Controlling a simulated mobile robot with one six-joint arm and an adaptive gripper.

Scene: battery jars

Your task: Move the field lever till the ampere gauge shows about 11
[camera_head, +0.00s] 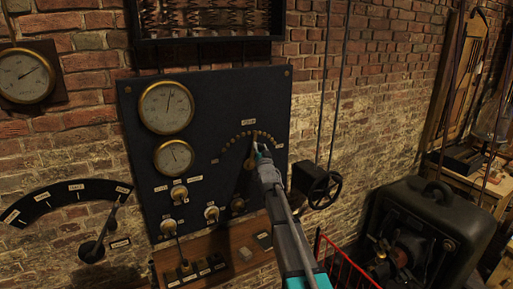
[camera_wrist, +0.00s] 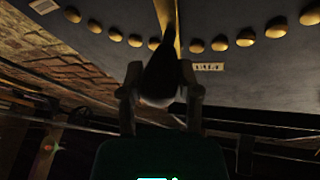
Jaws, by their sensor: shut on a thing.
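The dark slate panel (camera_head: 215,110) on the brick wall carries an arc of brass studs (camera_head: 231,141). A brass lever (camera_head: 254,138) stands nearly upright at about the middle of the arc. My gripper (camera_head: 262,156) reaches it from below right and partly hides it. In the wrist view, my gripper (camera_wrist: 160,90) is shut on the lever's dark handle (camera_wrist: 163,72), one finger on each side. Two brass-rimmed gauges sit at the panel's upper left: a larger one (camera_head: 166,107) with a near-vertical needle and a smaller one (camera_head: 173,158) below. Their numbers and names are too small to read.
Several knobs (camera_head: 179,192) and a wooden shelf with switches (camera_head: 215,252) are below the gauges. A black handwheel box (camera_head: 318,186) is right of the panel. A dark machine (camera_head: 425,235) stands at lower right, near a red rail (camera_head: 345,262). Another lever quadrant (camera_head: 66,198) is at left.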

